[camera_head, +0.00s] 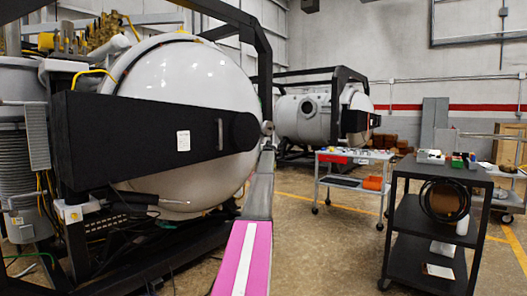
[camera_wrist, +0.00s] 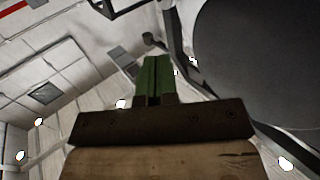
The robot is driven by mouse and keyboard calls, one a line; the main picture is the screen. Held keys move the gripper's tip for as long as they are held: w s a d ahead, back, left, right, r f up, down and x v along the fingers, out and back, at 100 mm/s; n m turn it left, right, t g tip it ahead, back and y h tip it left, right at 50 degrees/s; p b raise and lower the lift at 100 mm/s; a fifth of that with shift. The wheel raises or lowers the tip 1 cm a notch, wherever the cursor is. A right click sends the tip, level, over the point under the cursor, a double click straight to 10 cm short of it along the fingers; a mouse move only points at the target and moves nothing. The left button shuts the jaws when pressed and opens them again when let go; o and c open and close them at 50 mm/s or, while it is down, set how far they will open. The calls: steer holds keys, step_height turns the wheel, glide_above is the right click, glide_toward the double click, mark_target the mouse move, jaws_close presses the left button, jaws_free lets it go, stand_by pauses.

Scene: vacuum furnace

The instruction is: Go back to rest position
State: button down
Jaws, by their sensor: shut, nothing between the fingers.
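My gripper (camera_wrist: 155,82) shows in the wrist view as two green fingers side by side, shut with nothing between them. It points up towards the wall and ceiling. I cannot make out the gripper in the head view. The large vacuum furnace (camera_head: 186,85) fills the left of the head view, with its round, pale door closed and a black bar across it. A big dark curved surface (camera_wrist: 262,60) lies close on the right of the wrist view; I cannot tell for certain which part it is.
A black cart (camera_head: 428,222) with a coiled black hose stands at the right. A grey cart (camera_head: 347,157) with red and orange items stands behind it. A second furnace (camera_head: 303,118) is at the back. Floor (camera_head: 320,255) between the furnace and the black cart is clear.

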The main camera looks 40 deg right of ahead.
steer(key=shift+s, duration=0.2)
